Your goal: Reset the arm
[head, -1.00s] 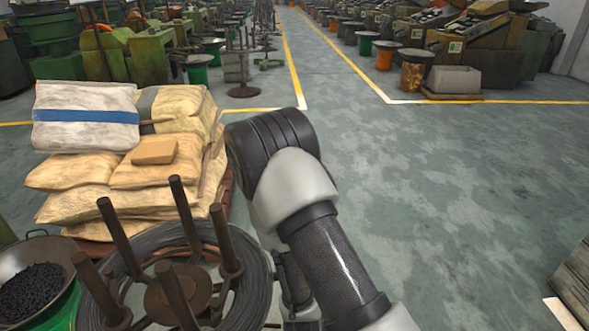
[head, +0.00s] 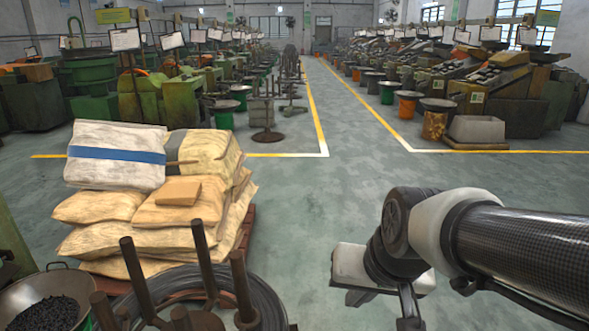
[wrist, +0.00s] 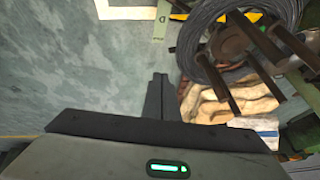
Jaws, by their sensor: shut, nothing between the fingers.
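My arm (head: 520,250) reaches in from the right edge of the head view and bends at a dark joint over open floor. In the wrist view my gripper (wrist: 158,95) shows as dark fingers close together, shut with nothing between them. Beyond it in that view are bare floor, a wire coil (wrist: 197,50) on a rusty post stand and pale sacks (wrist: 240,103). My gripper appears apart from all of these. The fingertips are not clear in the head view.
Stacked sacks (head: 115,155) with a small tan block (head: 178,191) on top stand at the left. In front are the wire coil (head: 265,300) and a pan of dark pieces (head: 45,300). Machines line both sides. The central aisle floor (head: 350,140) is clear.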

